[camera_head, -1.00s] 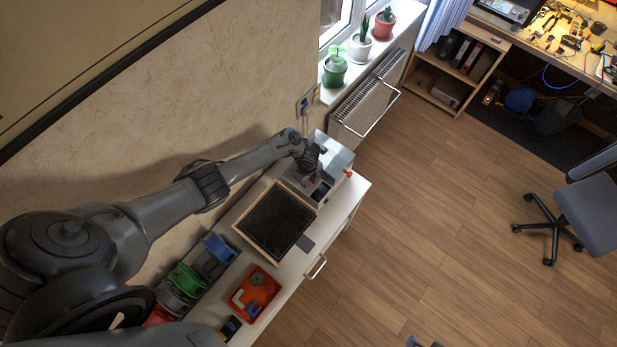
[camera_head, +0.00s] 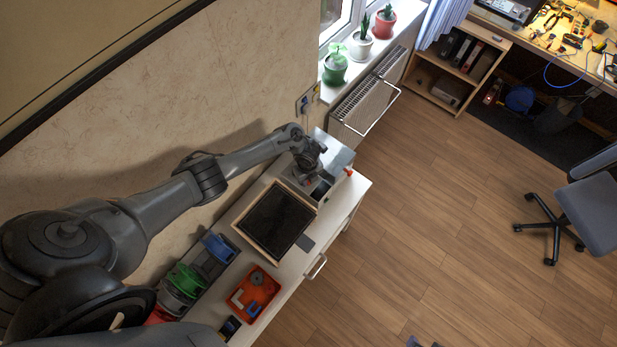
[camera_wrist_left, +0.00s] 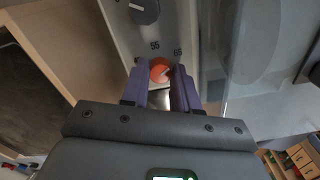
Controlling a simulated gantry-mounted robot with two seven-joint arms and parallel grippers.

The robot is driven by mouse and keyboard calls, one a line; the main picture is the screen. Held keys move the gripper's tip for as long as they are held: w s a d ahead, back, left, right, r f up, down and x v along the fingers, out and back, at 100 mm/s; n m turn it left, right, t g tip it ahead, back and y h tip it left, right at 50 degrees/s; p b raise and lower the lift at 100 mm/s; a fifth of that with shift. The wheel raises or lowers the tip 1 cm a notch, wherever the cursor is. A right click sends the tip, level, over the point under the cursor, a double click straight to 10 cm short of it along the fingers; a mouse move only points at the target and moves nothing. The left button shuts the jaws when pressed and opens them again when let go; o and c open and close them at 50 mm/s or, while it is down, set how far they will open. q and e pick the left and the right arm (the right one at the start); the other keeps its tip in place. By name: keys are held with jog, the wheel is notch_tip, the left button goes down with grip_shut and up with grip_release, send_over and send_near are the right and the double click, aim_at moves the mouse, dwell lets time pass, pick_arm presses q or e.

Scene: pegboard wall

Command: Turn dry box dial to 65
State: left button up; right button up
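The dry box (camera_head: 341,155) is a grey box at the far end of the white cabinet, against the wall. In the left wrist view its light panel (camera_wrist_left: 122,35) carries a small orange-red dial (camera_wrist_left: 160,68) with the printed numbers 55 and 65 above it. A white mark on the dial seems to point up and right, but it is partly hidden. My left gripper (camera_wrist_left: 160,76) has one finger on each side of the dial, very close to it; I cannot tell whether they press on it. It also shows over the box in the head view (camera_head: 314,172). My right gripper is not visible.
A dark knob (camera_wrist_left: 143,10) sits on the same panel above the dial. A wood-framed black tray (camera_head: 274,222), a green spool (camera_head: 186,280), a blue spool (camera_head: 219,247) and an orange tray (camera_head: 253,291) stand on the cabinet.

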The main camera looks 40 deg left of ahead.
pick_arm(q)
jog(key=shift+o, duration=0.5)
jog(key=shift+r, duration=0.6)
notch_tip(320, 180, up, 10)
jog(key=p, duration=0.2)
jog(key=shift+f, duration=0.15)
jog(key=shift+s+d, duration=0.1)
